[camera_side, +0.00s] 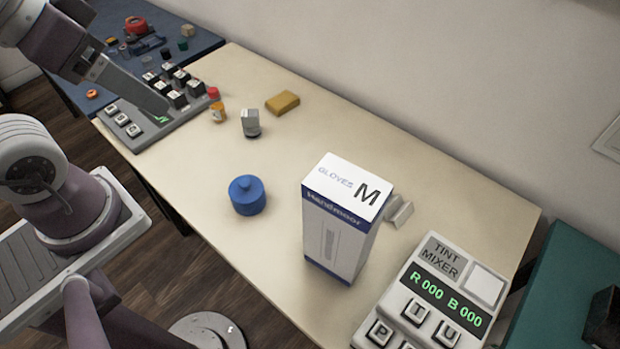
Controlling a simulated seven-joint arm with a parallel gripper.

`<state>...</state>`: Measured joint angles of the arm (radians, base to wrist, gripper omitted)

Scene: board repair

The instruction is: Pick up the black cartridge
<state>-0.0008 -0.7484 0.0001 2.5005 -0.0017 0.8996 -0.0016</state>
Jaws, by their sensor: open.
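A grey board (152,136) lies at the far left end of the cream table. Several dark blocks with pale tops (177,98) stand on its right part, and flat white-topped keys line its left edge. Which of these, if any, is the black cartridge I cannot tell. A small green-lit patch shows beside my fingertips. My gripper (160,108) points down over the middle of the board, close to the dark blocks; it is open, with nothing seen between its fingers. A black object (604,320) sits on the green surface at the lower right, cut off by the picture edge.
A white and blue glove box (338,225) stands tall mid-table, partly hiding a pale metal piece (399,211). A blue lidded pot (247,196), grey block (250,122), yellow block (283,103) and orange jar (218,112) stand nearby. A tint mixer (440,248) fills the right end.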

